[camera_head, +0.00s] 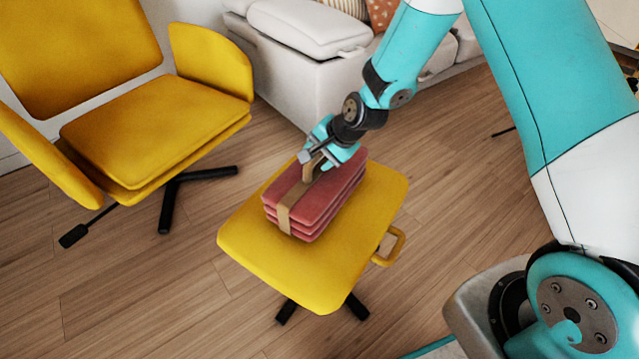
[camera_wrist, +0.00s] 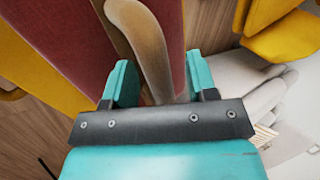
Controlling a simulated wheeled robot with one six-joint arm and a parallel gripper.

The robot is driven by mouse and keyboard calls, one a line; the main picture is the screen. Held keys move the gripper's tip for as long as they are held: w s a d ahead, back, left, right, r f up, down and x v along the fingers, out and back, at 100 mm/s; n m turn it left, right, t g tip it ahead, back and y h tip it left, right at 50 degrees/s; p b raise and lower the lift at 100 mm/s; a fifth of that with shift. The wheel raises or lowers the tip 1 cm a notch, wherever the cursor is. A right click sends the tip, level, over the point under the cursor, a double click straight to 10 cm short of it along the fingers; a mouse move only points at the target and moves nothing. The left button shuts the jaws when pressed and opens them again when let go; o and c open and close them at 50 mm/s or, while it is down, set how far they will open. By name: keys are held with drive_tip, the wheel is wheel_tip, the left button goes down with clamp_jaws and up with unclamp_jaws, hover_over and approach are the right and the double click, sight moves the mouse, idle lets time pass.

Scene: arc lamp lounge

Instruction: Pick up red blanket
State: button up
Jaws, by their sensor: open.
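The red blanket (camera_head: 322,204) is a folded stack bound by a tan strap (camera_head: 285,214), lying on a yellow footstool (camera_head: 262,254). A tan loop handle (camera_head: 308,170) stands up from its top. My gripper (camera_head: 325,157) is at the top of the blanket, by the handle. In the wrist view my gripper (camera_wrist: 157,80) is open, with one teal finger on each side of the tan handle (camera_wrist: 145,45). The red blanket (camera_wrist: 60,40) fills the upper left there. I cannot tell whether the fingers touch the handle.
A yellow armchair (camera_head: 150,130) stands at the left on black legs. A pale sofa (camera_head: 310,70) is behind. The footstool has a yellow side handle (camera_head: 392,246) at its right. Wooden floor (camera_head: 130,290) is clear at the front left.

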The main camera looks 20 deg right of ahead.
clamp_jaws()
drive_tip(key=shift+r, duration=0.1)
idle(1.2)
